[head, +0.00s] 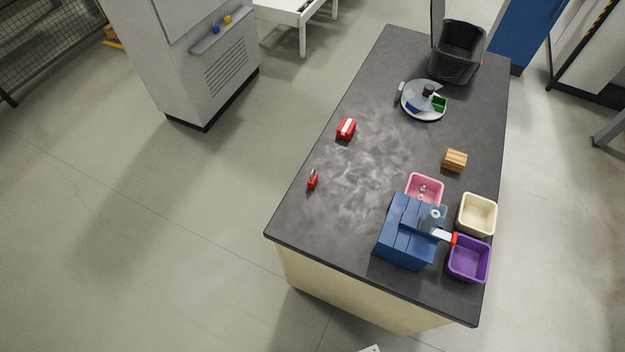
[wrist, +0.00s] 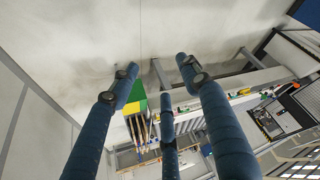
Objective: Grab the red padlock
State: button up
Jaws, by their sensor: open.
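The red padlock (head: 312,180) is small and lies near the left edge of the dark tabletop (head: 375,65) in the head view. A small grey part, seemingly its shackle, shows at its upper end. My gripper (wrist: 158,74) shows in the wrist view with its blue fingers spread apart and nothing between them. It points at a pale wall or ceiling and distant equipment, away from the padlock. The padlock is not in the wrist view, and the gripper is not seen in the head view.
A red-and-white item (head: 346,129) lies beyond the padlock. A blue box (head: 400,240), pink bin (head: 425,180), cream bin (head: 477,214), purple bin (head: 469,260), wooden block (head: 455,160), round tray (head: 410,88) and black bin (head: 460,48) stand farther right. Floor left of the table is clear.

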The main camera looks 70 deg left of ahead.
jog(key=w+a+f+m+g+y+p, duration=0.1)
jog(key=w+a, duration=0.3)
jog(key=a, duration=0.5)
jog(key=w+a+f+m+g+y, duration=0.15)
jog(key=w+a, duration=0.25)
jog(key=a, duration=0.5)
jog(key=w+a+g+y+p, duration=0.15)
jog(key=w+a, duration=0.25)
jog(key=a, duration=0.6)
jog(key=a+f+m+g, duration=0.15)
jog(key=a+f, duration=0.35)
jog(key=a, duration=0.9)
jog(key=s+a+f+m+g+y, duration=0.1)
jog(key=s+a+f, duration=0.2)
jog(key=a+f, duration=0.35)
jog(key=s+a+f+m+g, duration=0.1)
jog(key=s+a+f, duration=0.3)
jog(key=a, duration=0.6)
jog(key=s+a+f+m+g+p, duration=0.1)
jog(key=s+a+f+m+g, duration=0.1)
jog(key=s+a+f, duration=1.2)
jog(key=shift+s+a+m+h, duration=0.2)
jog(key=shift+a+m+h, duration=0.2)
jog(key=shift+a+m, duration=0.1)
jog(key=shift+f, duration=0.1)
jog(key=shift+b+x, duration=0.4)
jog(key=shift+x, duration=3.7)
